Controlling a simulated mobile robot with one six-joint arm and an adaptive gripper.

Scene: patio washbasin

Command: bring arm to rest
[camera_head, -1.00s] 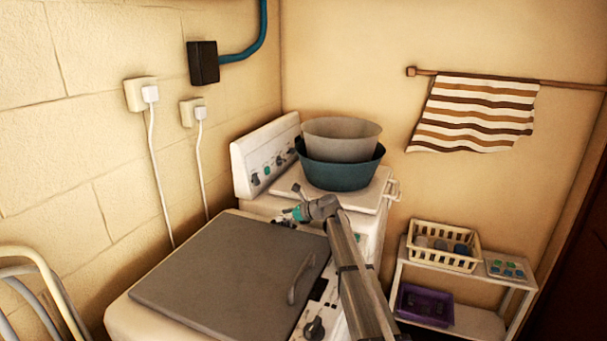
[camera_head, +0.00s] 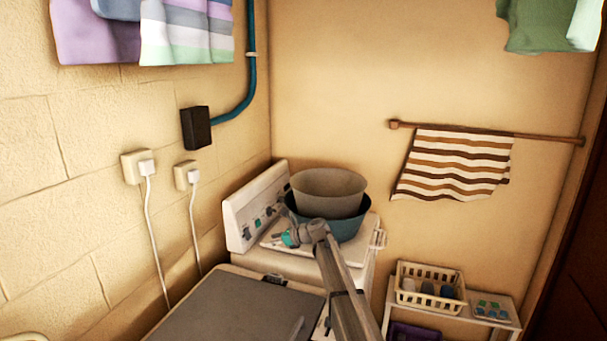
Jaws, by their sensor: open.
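My arm (camera_head: 340,285) reaches up from the bottom of the view toward the white washing machine (camera_head: 290,262). My gripper (camera_head: 278,240) is at the arm's far end, over the machine's top and just left of the bowls. It is small and partly hidden by the wrist, and it is open. I see nothing held in it.
A grey bowl (camera_head: 328,190) sits in a teal basin (camera_head: 350,228) close by the gripper. A grey lid (camera_head: 235,312) lies in front. A shelf (camera_head: 450,318) with a cream basket (camera_head: 428,290) stands right. A striped towel (camera_head: 455,165) hangs on the rail (camera_head: 550,138).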

